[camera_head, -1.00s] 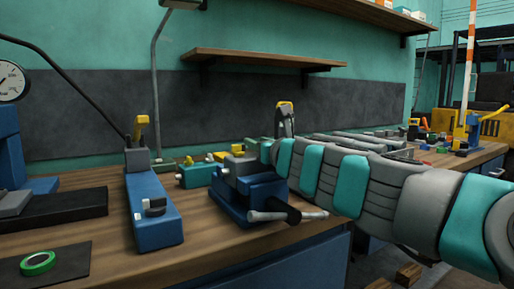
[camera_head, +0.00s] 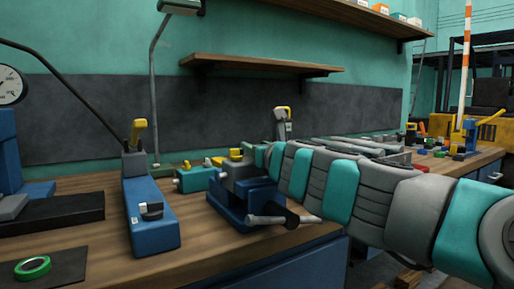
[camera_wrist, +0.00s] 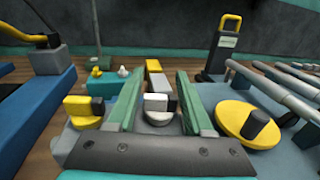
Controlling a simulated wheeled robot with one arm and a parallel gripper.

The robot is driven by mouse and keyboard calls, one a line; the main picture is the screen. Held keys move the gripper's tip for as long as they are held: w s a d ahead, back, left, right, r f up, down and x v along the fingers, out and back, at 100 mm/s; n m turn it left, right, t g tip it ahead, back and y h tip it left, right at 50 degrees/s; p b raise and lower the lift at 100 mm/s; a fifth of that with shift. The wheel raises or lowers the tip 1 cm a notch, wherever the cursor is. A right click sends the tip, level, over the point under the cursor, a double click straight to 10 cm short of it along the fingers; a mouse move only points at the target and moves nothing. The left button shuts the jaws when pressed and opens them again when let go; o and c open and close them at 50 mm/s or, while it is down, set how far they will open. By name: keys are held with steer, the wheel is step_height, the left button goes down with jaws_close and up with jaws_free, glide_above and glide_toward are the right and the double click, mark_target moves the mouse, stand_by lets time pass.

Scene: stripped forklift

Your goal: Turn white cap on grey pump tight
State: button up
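In the wrist view, a small white cap (camera_wrist: 155,102) with a dark part at its right side sits on a grey round body (camera_wrist: 159,118), seemingly the grey pump. My gripper (camera_wrist: 158,75) has its two green fingers apart, one on each side of the cap. Narrow gaps seem to show beside the cap, but I cannot tell for sure whether a finger touches it. In the head view my arm reaches in from the right over the bench, and my fingertips and the cap are not clearly visible.
A yellow disc with a dark knob (camera_wrist: 245,120) lies right of my fingers, a yellow knob (camera_wrist: 83,106) left. A blue vise (camera_head: 247,204) with a T-handle stands by my arm. A blue fixture (camera_head: 152,222) stands left on the bench (camera_head: 120,262). A shelf (camera_head: 262,63) hangs behind.

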steer(key=shift+v, duration=3.9)
